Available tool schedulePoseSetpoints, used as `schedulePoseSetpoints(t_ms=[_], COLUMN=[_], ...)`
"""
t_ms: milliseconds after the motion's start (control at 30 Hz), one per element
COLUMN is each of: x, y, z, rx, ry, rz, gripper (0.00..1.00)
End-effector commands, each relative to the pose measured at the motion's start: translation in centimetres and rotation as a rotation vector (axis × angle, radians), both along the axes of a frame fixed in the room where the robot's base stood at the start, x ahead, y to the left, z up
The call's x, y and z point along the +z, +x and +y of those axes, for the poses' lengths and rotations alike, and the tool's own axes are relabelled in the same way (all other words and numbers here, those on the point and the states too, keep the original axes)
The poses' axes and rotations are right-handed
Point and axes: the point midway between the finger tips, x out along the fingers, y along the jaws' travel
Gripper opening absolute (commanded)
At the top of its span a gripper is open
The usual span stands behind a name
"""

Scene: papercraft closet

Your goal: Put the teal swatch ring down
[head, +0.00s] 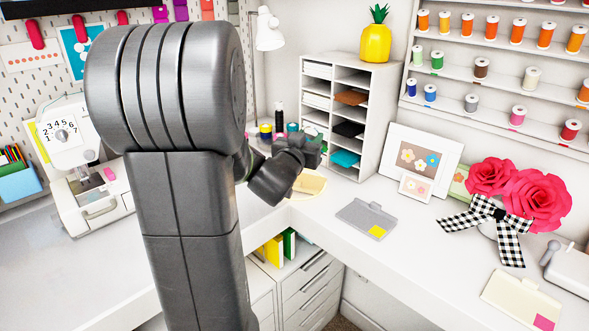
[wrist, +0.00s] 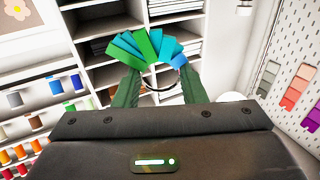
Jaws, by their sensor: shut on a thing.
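The teal swatch ring (wrist: 147,48) is a fan of green, teal and blue swatches on a thin dark ring. It shows in the wrist view, held up between the green fingertips of my gripper (wrist: 158,72). My gripper is shut on it. In the head view my gripper (head: 305,150) is above the corner of the white desk (head: 330,203), in front of the paper sorter. There the swatch ring is mostly hidden or too small to make out.
A white paper sorter (head: 386,98) stands at the back. A grey clipboard-like board (head: 358,213) with a yellow square lies right of the corner. Framed flower cards (head: 435,146) and red paper roses (head: 538,190) stand right. A sewing machine (head: 68,150) stands left. Desk between the boards is clear.

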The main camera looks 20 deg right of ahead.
Motion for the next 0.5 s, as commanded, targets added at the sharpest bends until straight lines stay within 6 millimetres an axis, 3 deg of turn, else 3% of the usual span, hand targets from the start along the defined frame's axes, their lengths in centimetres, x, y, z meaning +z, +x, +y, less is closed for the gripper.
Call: schedulePoseSetpoints(t_ms=[300, 500], x=[-5.2, -6.4], y=[-0.1, -0.1], z=[0.0, -0.1], rx=[-0.001, -0.002], ry=[0.001, 0.001], rz=[0.006, 0.002], gripper=[0.12, 0.12])
